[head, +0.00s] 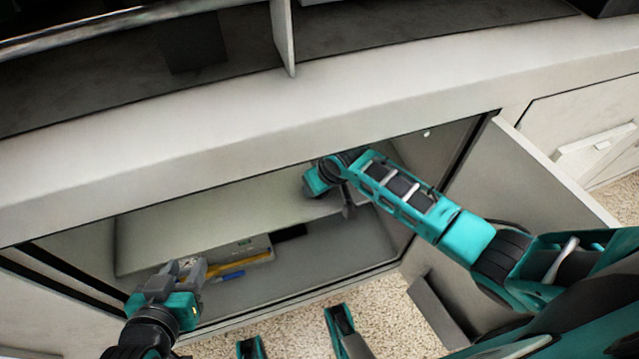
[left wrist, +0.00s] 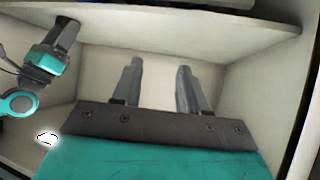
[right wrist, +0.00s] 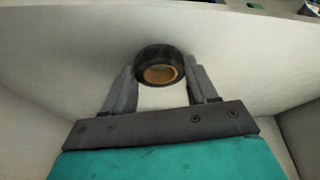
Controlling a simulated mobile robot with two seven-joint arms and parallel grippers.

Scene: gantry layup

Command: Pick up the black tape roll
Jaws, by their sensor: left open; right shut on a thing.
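The black tape roll (right wrist: 160,53) shows in the right wrist view, a dark ring with a tan core. It sits between the fingertips of my right gripper (right wrist: 160,80), which is shut on it. In the head view my right gripper (head: 347,207) is inside the open cabinet, and I cannot make out the roll there. My left gripper (head: 188,268) is at the left front of the cabinet opening, close to a yellow tool. The left wrist view shows its two fingers (left wrist: 158,85) apart with nothing between them.
The cabinet has an inner shelf (head: 180,225) and a floor (head: 345,250). A yellow tool (head: 235,262), a blue marker (head: 228,276), a grey case (head: 250,247) and a dark item (head: 289,233) lie inside. The open door (head: 520,180) stands at the right.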

